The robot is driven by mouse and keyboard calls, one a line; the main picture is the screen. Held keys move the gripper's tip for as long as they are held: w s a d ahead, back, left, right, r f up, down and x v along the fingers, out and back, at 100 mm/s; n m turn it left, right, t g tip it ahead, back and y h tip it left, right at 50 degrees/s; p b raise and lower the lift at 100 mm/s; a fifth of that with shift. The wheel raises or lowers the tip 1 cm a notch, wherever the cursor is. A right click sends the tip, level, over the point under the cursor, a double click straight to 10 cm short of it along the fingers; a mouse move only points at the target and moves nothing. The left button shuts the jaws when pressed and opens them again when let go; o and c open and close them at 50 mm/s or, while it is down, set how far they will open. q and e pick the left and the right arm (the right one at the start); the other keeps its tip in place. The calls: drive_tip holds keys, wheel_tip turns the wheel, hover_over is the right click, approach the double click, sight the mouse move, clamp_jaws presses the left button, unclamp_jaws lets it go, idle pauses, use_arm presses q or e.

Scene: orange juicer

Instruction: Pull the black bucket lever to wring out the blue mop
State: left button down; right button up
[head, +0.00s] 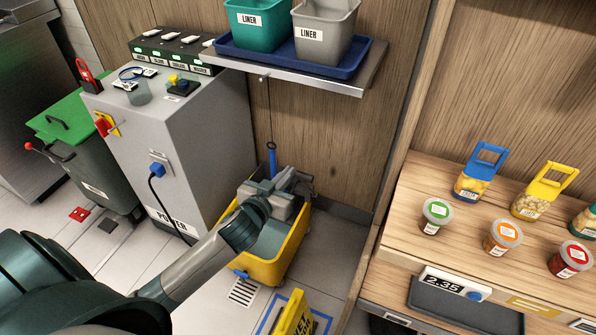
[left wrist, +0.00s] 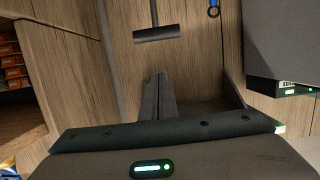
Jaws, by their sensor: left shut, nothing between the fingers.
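The yellow bucket (head: 262,268) stands on the floor beside the grey power cabinet, with dark grey wringer parts partly hidden behind my left arm. The blue mop handle (head: 272,160) stands upright at its back; a blue ring (left wrist: 213,12) shows in the left wrist view. My left gripper (head: 296,183) is above the bucket, shut and empty. In the left wrist view its fingertips (left wrist: 161,80) are together, apart from a dark T-shaped bar (left wrist: 156,34), which looks like the lever handle. I cannot pick the lever out in the head view. My right gripper is not in view.
The power cabinet (head: 190,140) stands left of the bucket. A wall shelf (head: 300,75) with a blue tray and two liner tubs overhangs behind it. A yellow floor sign (head: 295,315) is in front. A wooden counter (head: 410,195) with jars is to the right.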

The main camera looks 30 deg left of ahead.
sight(298, 173)
use_arm(q)
drive_tip(key=x, duration=1)
drive_tip(key=shift+f, duration=0.15)
drive_tip(key=shift+s+f, duration=0.7)
drive_tip(key=shift+f, duration=0.2)
drive_tip(key=shift+s+f, duration=0.4)
drive_tip(key=shift+f, duration=0.1)
drive_tip(key=shift+s+f, duration=0.1)
drive_tip(key=shift+f, duration=0.1)
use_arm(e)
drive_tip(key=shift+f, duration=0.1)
use_arm(q)
drive_tip(key=shift+s+f, duration=0.1)
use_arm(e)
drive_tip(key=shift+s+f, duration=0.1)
